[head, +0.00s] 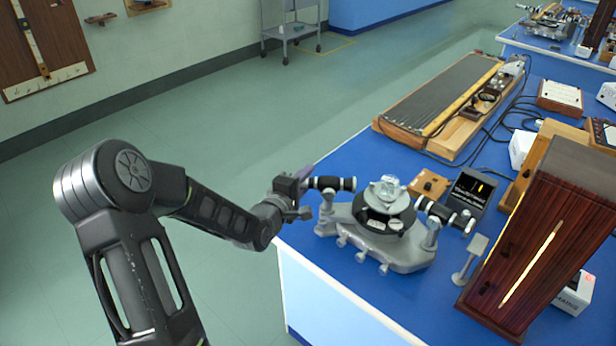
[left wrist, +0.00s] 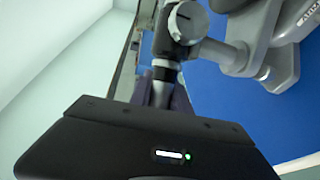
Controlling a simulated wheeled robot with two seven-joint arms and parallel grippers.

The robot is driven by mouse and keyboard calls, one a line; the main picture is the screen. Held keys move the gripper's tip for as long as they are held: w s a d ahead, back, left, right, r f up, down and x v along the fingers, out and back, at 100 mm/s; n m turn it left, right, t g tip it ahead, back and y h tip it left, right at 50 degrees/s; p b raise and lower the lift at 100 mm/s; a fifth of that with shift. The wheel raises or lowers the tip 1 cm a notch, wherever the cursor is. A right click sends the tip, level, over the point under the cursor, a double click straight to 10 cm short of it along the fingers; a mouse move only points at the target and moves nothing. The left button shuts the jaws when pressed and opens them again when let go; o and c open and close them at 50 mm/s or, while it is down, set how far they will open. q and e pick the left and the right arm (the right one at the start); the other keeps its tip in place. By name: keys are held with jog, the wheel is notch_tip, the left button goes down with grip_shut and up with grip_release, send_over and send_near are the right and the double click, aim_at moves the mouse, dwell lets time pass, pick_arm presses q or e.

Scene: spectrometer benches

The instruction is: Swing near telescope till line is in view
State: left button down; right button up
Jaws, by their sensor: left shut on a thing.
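The spectrometer (head: 385,222) stands on the blue bench, with a grey base, a dark round table and a clear glass piece (head: 388,188) on top. Its near telescope (head: 332,184), a black tube with pale ends, points left. My left gripper (head: 300,190) is shut at the telescope's outer left end. A second tube (head: 437,212) is on the spectrometer's right side. My right gripper is out of view.
A tall wooden lamp housing (head: 575,215) with a glowing slit stands at the right, a small grey stand (head: 470,258) beside it. A long ribbed wooden instrument (head: 445,100) lies behind. Open floor (head: 235,275) is left of the bench edge.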

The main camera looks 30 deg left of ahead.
pick_arm(q)
jog(key=shift+s, duration=0.1)
jog(key=c, duration=1.2)
grip_release()
jog(key=shift+c, duration=0.2)
jog(key=s+r, duration=0.1)
jog(key=s, duration=0.6)
jog(key=shift+s+d+b, duration=0.3)
jog(key=shift+d+b, duration=0.1)
